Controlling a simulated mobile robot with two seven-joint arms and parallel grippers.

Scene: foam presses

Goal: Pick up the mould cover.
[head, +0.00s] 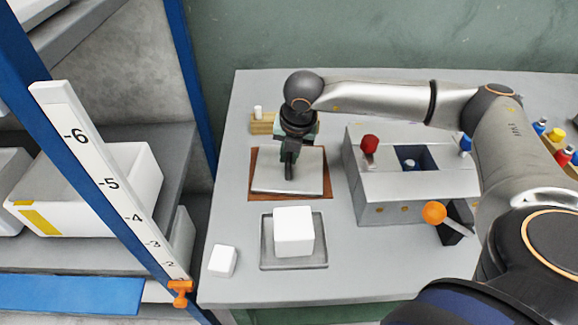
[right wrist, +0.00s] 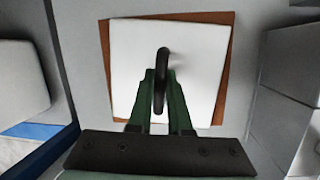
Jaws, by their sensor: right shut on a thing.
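The mould cover (head: 310,179) is a flat, pale square plate with a dark looped handle. It is over a brown square mat (head: 256,193) on the grey table; I cannot tell if it is clear of the mat. My right gripper (head: 289,172) points down over its middle, shut on the handle. In the right wrist view the green fingers of the gripper (right wrist: 160,88) close around the dark handle, with the pale cover (right wrist: 205,60) beneath and brown mat edges (right wrist: 226,20) showing. My left gripper is not in view.
A white block (head: 293,232) sits in a grey tray (head: 293,266) in front, with a smaller white block (head: 223,260) to its left. A grey press box (head: 385,190) with red, blue and orange knobs stands at right. A wooden block (head: 262,124) is behind.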

